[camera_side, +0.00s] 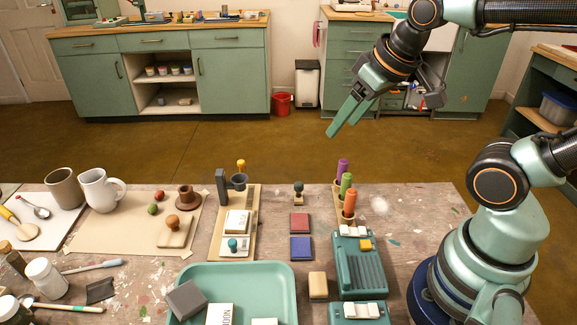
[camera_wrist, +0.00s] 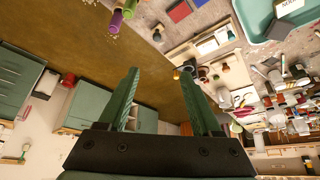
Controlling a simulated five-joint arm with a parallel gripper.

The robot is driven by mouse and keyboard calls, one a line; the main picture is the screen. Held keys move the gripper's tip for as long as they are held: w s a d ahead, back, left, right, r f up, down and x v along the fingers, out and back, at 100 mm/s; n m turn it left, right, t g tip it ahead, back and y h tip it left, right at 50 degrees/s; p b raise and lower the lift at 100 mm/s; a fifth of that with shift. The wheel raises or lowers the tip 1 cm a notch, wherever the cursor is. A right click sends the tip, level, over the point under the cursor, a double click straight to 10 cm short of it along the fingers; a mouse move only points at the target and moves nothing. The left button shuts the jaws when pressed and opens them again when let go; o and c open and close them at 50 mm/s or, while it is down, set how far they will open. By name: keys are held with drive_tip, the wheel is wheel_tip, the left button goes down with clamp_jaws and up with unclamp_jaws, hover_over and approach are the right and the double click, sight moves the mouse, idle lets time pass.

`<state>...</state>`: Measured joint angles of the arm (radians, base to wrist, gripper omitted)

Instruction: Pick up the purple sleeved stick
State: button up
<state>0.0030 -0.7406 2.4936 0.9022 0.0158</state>
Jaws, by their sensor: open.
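The purple sleeved stick (camera_side: 343,168) stands upright at the far end of a row of sleeved sticks in a wooden holder (camera_side: 349,216) near the table's back edge. A green stick (camera_side: 346,183) and an orange stick (camera_side: 349,204) stand in front of it. In the wrist view the purple stick (camera_wrist: 116,22) shows near the top edge, left of the middle. My gripper (camera_side: 341,122) is high above and behind the table's back edge, above the purple stick in the side picture. It is open and empty; its two green fingers (camera_wrist: 160,100) are apart.
A green ridged device (camera_side: 358,265) stands in front of the holder. A green tray (camera_side: 280,275) is at the front. The table right of the holder is mostly clear.

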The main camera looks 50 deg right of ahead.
drive_tip(key=w+d+f+m+g, duration=0.25)
drive_tip(key=w+d+m, duration=0.2)
drive_tip(key=m, duration=0.45)
drive_tip(key=m+g, duration=0.3)
drive_tip(key=m, duration=0.6)
hover_over(344, 160)
wheel_tip(344, 160, down, 4)
drive_tip(key=f, duration=0.6)
drive_tip(key=shift+a+f, duration=0.25)
drive_tip(key=shift+f, duration=0.1)
drive_tip(key=shift+d+f, duration=0.15)
drive_tip(key=shift+f, duration=1.2)
drive_tip(key=shift+d+f, duration=0.15)
drive_tip(key=shift+f, duration=1.2)
clamp_jaws()
